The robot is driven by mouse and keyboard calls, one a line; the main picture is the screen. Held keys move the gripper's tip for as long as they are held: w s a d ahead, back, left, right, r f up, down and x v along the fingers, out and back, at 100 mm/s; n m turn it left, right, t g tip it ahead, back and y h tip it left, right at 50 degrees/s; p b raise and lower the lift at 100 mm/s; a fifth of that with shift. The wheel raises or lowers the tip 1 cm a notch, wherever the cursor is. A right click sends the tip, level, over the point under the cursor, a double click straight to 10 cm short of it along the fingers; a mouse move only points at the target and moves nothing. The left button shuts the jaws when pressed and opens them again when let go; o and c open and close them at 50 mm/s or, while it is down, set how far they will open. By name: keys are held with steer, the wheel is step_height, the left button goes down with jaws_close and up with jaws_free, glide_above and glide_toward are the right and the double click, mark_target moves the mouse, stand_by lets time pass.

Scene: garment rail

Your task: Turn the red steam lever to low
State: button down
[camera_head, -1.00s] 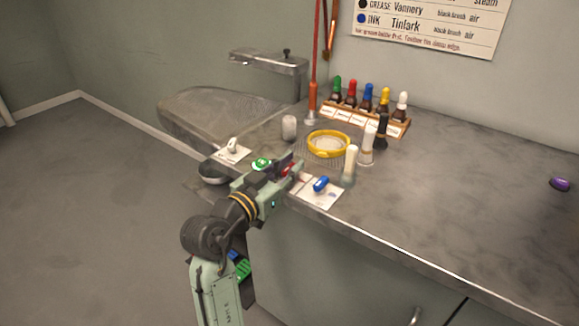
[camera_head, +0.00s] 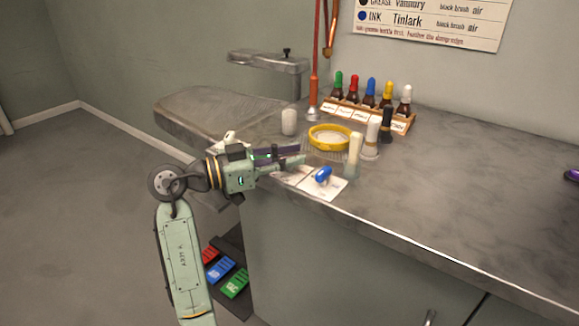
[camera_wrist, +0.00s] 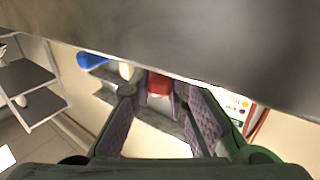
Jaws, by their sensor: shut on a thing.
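My gripper (camera_head: 297,162) reaches in from the left along the counter's front edge, its fingers pointing right. In the wrist view my gripper (camera_wrist: 157,92) has a finger on each side of the red steam lever (camera_wrist: 158,84), and it is shut on it. Only part of the red lever shows there; in the head view my gripper hides it. The lever's exact angle and its low mark cannot be read. A blue lever (camera_head: 323,175) on a white label plate (camera_head: 327,189) sits just right of my fingertips; it also shows in the wrist view (camera_wrist: 92,60).
A white lever (camera_head: 229,138) lies behind my wrist. A yellow ring (camera_head: 329,137), white cylinders (camera_head: 289,122) and a rack of dropper bottles (camera_head: 372,112) stand farther back. Coloured pedals (camera_head: 221,270) are on the floor below. The counter's right side is mostly clear.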

steer(key=shift+m+g+h+b, duration=0.5)
steer(key=shift+m+g, duration=0.6)
steer(key=shift+g, duration=0.5)
steer(key=c, duration=1.6)
jaws_free()
steer(key=shift+o, duration=0.2)
steer(key=s+a, duration=0.2)
steer(key=a, duration=1)
steer(key=shift+w+d, duration=0.1)
